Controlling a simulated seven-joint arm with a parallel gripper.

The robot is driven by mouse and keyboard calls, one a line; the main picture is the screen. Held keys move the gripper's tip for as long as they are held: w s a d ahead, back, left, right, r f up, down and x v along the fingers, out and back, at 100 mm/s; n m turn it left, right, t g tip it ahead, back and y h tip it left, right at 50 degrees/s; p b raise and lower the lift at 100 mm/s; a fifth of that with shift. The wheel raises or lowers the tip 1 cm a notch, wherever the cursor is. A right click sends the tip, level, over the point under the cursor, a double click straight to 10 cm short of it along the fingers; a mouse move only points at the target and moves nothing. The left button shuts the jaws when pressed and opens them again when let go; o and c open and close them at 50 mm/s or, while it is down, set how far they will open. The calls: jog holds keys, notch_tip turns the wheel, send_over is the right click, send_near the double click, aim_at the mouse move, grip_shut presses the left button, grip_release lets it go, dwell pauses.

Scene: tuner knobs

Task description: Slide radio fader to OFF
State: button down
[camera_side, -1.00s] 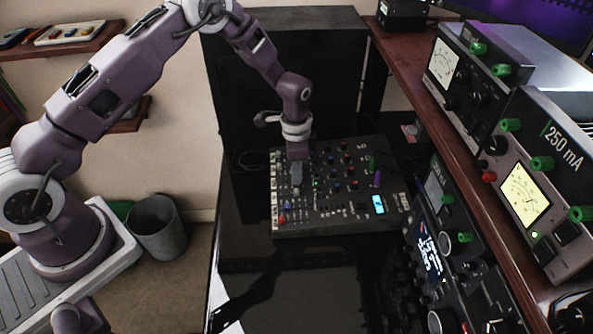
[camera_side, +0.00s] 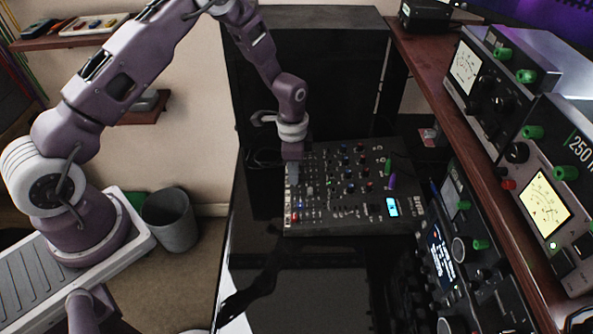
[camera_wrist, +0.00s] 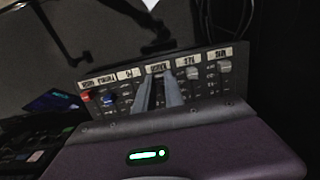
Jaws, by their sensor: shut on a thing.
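The mixer (camera_side: 345,220) is a dark panel with knobs, lights and a row of faders beside white labels along its left edge. My gripper (camera_side: 292,180) points down at that edge. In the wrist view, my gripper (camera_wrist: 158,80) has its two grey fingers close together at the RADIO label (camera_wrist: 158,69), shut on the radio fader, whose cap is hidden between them.
A black cabinet (camera_side: 310,60) stands behind the mixer. Meter units with green knobs (camera_side: 533,131) sit on the wooden shelf at right, with more black gear (camera_side: 450,250) below. The glossy black desk (camera_side: 310,280) is clear in front of the mixer.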

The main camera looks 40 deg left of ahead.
jog(key=c, duration=1.4)
grip_release()
jog(key=shift+s+a, duration=0.15)
jog(key=shift+a, duration=0.05)
jog(key=shift+c, duration=0.2)
notch_tip(320, 180, up, 7)
jog(key=shift+r, duration=0.2)
notch_tip(320, 180, up, 8)
jog(key=n+t, duration=0.1)
send_over(288, 184)
jog(key=s+r+n+t, duration=0.25)
jog(key=s+r, duration=0.45)
jog(key=r, duration=0.5)
jog(key=s+r+n+t, duration=0.1)
jog(key=s+r+n, duration=0.1)
jog(key=s, duration=0.7)
jog(key=s+d+r+n+t, duration=0.1)
jog(key=s+r+n, duration=0.2)
jog(key=s, duration=0.7)
jog(key=shift+s+d+r, duration=0.2)
jog(key=shift+d+r, duration=0.05)
jog(key=shift+r, duration=0.35)
